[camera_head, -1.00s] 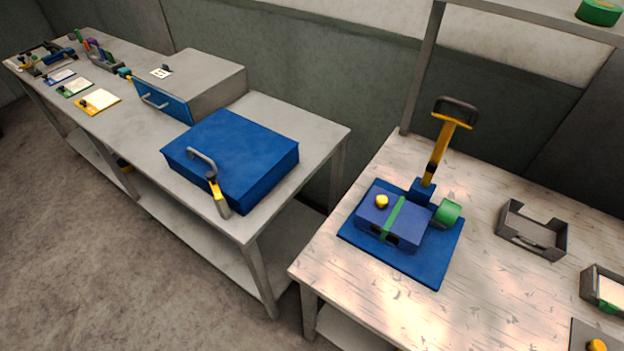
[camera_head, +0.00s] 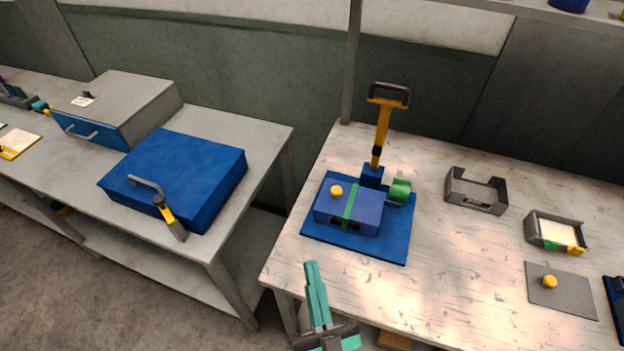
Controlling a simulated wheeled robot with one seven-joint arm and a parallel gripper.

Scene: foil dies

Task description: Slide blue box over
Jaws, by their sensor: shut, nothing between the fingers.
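A large blue box (camera_head: 185,170) with a flat top sits on the grey bench at the left. A bent grey handle with a yellow and black grip (camera_head: 165,208) is at its front. A smaller blue-purple box (camera_head: 367,211) with a green stripe and a yellow knob lies on a blue base plate (camera_head: 393,249) on the pale wooden table. I cannot tell which of these the task calls the blue box. My gripper (camera_head: 311,266), with teal fingers, is shut and empty at the table's front edge, below the base plate and apart from both boxes.
A yellow upright lever (camera_head: 382,130) and a green roll (camera_head: 399,191) stand behind the smaller box. Grey trays (camera_head: 476,191) and a grey plate with a yellow knob (camera_head: 560,290) are at the right. A grey drawer cabinet (camera_head: 140,95) is behind the large box. A gap separates the tables.

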